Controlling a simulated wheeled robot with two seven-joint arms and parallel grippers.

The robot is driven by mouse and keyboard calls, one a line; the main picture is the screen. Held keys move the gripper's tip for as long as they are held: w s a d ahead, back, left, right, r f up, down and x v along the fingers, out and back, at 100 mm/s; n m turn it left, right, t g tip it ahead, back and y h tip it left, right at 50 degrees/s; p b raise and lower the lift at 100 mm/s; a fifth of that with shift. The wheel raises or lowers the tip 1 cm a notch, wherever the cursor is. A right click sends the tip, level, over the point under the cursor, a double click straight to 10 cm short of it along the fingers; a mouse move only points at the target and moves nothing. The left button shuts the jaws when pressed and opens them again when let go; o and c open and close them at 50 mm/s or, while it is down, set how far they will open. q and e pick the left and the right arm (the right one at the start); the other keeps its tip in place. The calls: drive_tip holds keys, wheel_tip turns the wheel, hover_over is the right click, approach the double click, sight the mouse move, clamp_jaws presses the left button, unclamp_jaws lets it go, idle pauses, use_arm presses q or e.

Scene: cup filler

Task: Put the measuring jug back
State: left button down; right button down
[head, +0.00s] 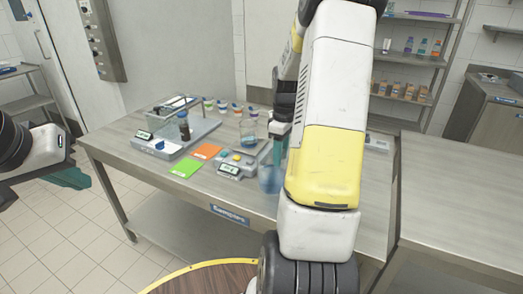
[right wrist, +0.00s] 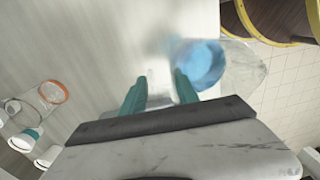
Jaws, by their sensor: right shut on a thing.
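The measuring jug (head: 270,180), clear with blue in it, is at the table's front edge in the head view, beside my right gripper (head: 279,150). In the right wrist view the jug (right wrist: 203,65) is blurred, just beyond the right-hand finger of my right gripper (right wrist: 160,82). That gripper is shut on the jug, apparently at its handle; the exact grip is unclear. My left gripper (head: 72,178) is at the far left, away from the table, and its finger gap is not clear.
The steel table (head: 130,150) holds a scale (head: 229,170), a green card (head: 187,168), an orange card (head: 206,151), a glass beaker (head: 248,132) and a grey stand with a dark bottle (head: 183,125). Several small coloured-label containers (head: 222,106) stand behind. A round wooden top (head: 205,279) is in front.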

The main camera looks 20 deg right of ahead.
drive_tip(key=shift+w+d+f, duration=0.3)
drive_tip(key=shift+w+f, duration=0.35)
drive_tip(key=shift+w+d+f, duration=0.35)
drive_tip(key=shift+w+f, duration=0.25)
drive_tip(key=shift+f, duration=0.05)
drive_tip(key=shift+w+d+f, duration=0.3)
drive_tip(key=shift+w+f, duration=0.35)
drive_tip(key=shift+f, duration=0.2)
drive_tip(key=c, duration=0.9)
unclamp_jaws()
